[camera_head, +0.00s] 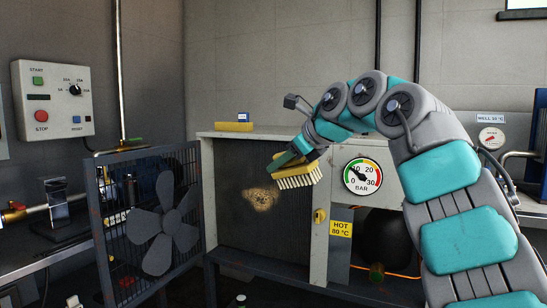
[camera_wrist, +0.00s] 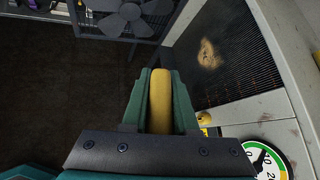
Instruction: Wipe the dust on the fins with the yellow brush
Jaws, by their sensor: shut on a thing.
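The yellow brush (camera_head: 299,179) with pale bristles is in my gripper (camera_head: 293,160), in front of the upper right part of the fins. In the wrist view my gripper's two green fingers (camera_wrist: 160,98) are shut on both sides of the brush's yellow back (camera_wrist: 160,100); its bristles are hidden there. The dark finned panel (camera_head: 240,225) sits in a grey cabinet. A tan dust patch (camera_head: 261,197) lies on the fins, left of and below the brush; it also shows in the wrist view (camera_wrist: 208,54). I cannot tell whether the bristles touch the fins.
A fan door (camera_head: 150,225) stands swung open at the left of the cabinet. A yellow and blue item (camera_head: 234,126) lies on the cabinet top. A control box (camera_head: 52,99) hangs at left.

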